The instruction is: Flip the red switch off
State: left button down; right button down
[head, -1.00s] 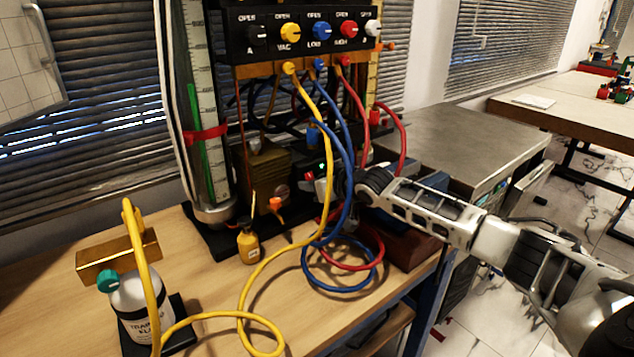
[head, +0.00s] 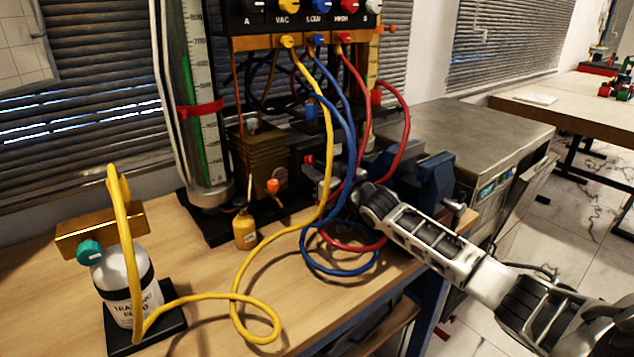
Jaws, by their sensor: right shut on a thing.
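A small red switch (head: 309,160) shows behind the hoses, in the lower middle of the gauge rig. My right gripper (head: 314,182) comes in from the right and is at the switch, with its fingers just under the visible red part. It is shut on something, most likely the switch. The yellow and blue hoses pass in front of the gripper and partly hide its fingers. I cannot tell the switch's position. My left gripper is out of view.
A yellow hose (head: 262,245), a blue hose (head: 340,272) and a red hose (head: 398,105) hang in loops from the valve panel (head: 262,19). A small yellow bottle (head: 245,232) and a trap flask (head: 128,285) stand left. A blue vise (head: 436,178) is behind my right arm.

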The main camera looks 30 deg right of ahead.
dwell(0.3)
jog(key=c, duration=1.3)
grip_release()
pick_arm(q)
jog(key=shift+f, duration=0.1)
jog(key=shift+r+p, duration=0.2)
jog(key=shift+p, duration=0.3)
pick_arm(e)
jog(key=s, duration=0.5)
jog(key=s+d, duration=0.1)
jog(key=s, duration=1)
jog(key=shift+d+f, duration=0.15)
jog(key=shift+f, duration=0.15)
